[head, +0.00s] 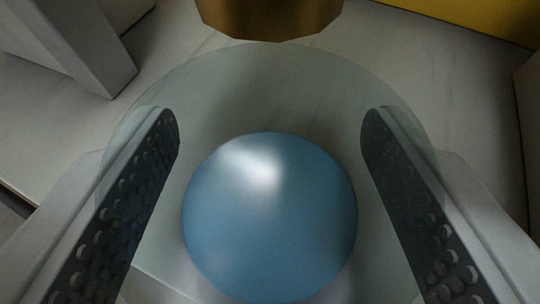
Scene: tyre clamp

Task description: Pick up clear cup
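The clear cup (270,88) shows as a wide, pale, see-through round shape in the middle of the head view. A blue ball (270,215) shows within its outline; I cannot tell whether it is inside the cup or beyond it. My gripper (270,128) is open, with one dark, studded finger pad on each side of the ball. The pads overlap the left and right parts of the cup's outline. I see a gap between each pad and the ball. Whether the pads touch the cup is unclear. The cup's lower part runs out of view.
A brown-gold object (270,14) stands just beyond the cup at the top edge. A grey block-like post (75,50) is at upper left. A yellow surface (480,14) is at upper right.

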